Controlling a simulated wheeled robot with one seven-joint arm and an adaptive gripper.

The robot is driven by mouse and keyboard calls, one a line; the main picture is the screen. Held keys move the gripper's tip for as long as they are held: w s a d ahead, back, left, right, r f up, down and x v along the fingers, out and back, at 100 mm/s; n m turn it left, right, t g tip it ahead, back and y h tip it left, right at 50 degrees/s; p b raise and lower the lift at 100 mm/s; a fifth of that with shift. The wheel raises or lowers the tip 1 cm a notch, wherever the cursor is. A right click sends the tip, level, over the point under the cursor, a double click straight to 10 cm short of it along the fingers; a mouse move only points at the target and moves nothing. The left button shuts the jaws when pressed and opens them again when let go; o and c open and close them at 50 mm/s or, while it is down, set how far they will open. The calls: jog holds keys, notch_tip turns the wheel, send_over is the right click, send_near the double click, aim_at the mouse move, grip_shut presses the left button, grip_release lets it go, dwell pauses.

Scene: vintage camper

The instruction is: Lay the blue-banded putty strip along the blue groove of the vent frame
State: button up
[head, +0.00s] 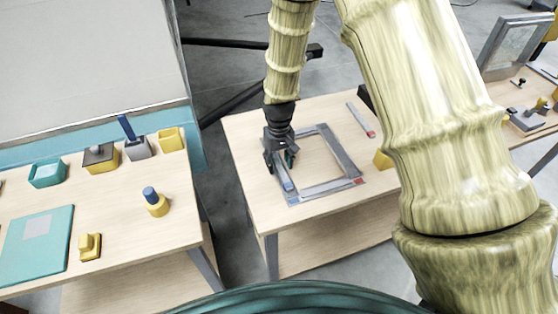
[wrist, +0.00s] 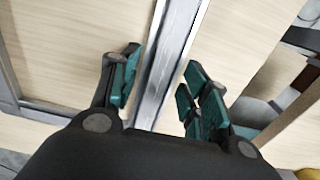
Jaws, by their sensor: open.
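The grey vent frame (head: 325,189) lies flat on the middle table, with blue at its near left corner and red at its near right corner. The pale grey putty strip (head: 287,184) has a blue end and lies along the frame's left side. How fully it sits in the blue groove is too small to tell. My gripper (head: 279,164) is open, low over that left side. In the wrist view, a pale strip (wrist: 166,60) runs lengthwise between my fingers, with gaps to both. Its blue band is hidden there.
A red-ended strip (head: 360,119) lies behind the frame's right side. A yellow block (head: 382,160) stands at the right, partly hidden by my arm. The left table holds a teal tray (head: 47,173), yellow pieces and a teal board (head: 38,240).

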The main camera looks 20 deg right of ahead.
notch_tip(320, 180, up, 12)
dwell(0.7)
